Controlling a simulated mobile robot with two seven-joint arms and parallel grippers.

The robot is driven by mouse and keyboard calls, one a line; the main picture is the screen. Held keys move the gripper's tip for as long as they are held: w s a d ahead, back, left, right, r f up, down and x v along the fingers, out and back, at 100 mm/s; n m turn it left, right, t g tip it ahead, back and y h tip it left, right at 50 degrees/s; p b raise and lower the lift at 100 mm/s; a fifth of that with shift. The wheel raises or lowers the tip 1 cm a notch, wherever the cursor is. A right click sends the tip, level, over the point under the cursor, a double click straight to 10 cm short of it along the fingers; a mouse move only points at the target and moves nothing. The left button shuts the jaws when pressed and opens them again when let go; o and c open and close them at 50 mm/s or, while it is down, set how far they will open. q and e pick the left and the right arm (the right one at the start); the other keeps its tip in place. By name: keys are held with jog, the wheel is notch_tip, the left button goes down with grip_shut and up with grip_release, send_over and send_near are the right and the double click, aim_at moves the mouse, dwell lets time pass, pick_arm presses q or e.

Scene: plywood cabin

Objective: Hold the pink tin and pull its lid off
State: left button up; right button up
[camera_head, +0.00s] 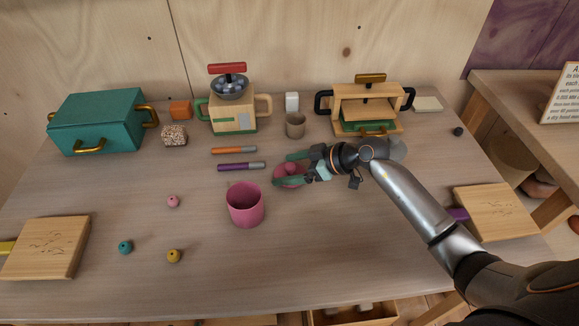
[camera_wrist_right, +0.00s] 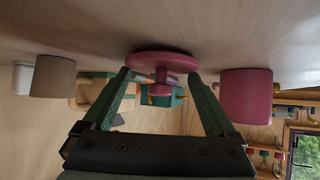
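The pink tin (camera_head: 245,205) stands upright on the table, its top uncovered; it also shows in the right wrist view (camera_wrist_right: 246,97). Its pink lid (camera_head: 289,170) is apart from it, to its right and a little farther back. In the right wrist view the lid (camera_wrist_right: 163,62) appears to lie flat on the tabletop with its knob toward my gripper. My right gripper (camera_head: 291,169) is at the lid, its green fingers spread on either side of the knob, with gaps showing between fingers and knob. My left gripper is not in view.
Two marker-like sticks (camera_head: 240,166) lie behind the tin. A grey-brown cup (camera_head: 295,124), a blender-like toy (camera_head: 232,115), a teal box (camera_head: 96,122) and a wooden press-like toy (camera_head: 367,105) stand at the back. Small beads (camera_head: 174,255) lie front left. The front middle is clear.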

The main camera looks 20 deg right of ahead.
jog(key=shift+o, duration=0.4)
jog(key=shift+s+d+r, duration=0.15)
jog(key=shift+d+r, duration=0.05)
jog(key=shift+r, duration=0.1)
jog(key=p+v, duration=0.1)
jog(key=v, duration=1)
jog(key=shift+s+p, duration=0.15)
jog(key=shift+p, duration=0.2)
jog(key=shift+d+r, duration=0.1)
